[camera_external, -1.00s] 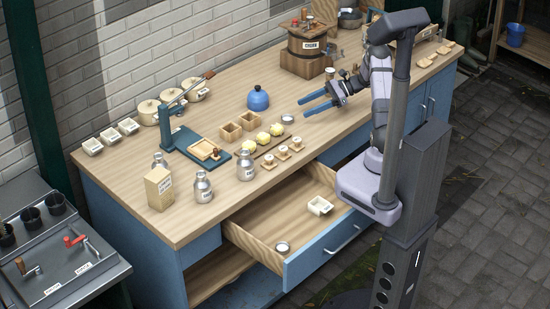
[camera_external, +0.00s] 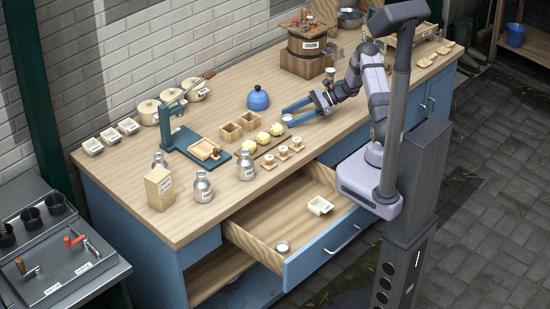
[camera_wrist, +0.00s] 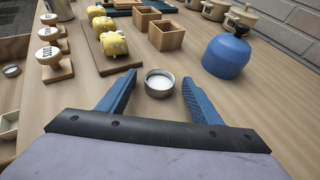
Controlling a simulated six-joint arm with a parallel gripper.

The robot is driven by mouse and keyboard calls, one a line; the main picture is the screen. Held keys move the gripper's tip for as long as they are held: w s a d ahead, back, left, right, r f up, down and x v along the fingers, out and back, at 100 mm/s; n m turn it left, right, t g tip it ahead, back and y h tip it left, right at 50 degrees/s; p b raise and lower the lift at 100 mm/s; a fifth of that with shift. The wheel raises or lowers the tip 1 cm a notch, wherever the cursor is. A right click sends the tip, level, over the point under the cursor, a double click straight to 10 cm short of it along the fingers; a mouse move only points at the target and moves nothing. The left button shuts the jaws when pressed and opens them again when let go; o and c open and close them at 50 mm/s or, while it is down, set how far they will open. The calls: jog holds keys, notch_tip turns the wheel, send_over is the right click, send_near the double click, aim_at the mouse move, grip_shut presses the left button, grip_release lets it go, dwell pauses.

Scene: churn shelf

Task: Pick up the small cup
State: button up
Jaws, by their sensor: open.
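The small cup (camera_wrist: 159,83) is a low, round metal cup with a pale white inside. It stands upright on the wooden bench top, and in the external view the cup (camera_external: 288,118) shows between my blue fingertips. My gripper (camera_external: 287,116) is open and low over the bench. In the wrist view my gripper (camera_wrist: 158,92) has one finger on each side of the cup, with gaps to both. The cup lies near the fingertips. A similar small round cup (camera_external: 282,247) is in the open drawer.
Square wooden boxes (camera_external: 230,132) stand further left. An open drawer (camera_external: 270,229) juts out in front.

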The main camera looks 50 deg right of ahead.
jog(key=c, duration=1.1)
jog(key=shift+c, duration=0.2)
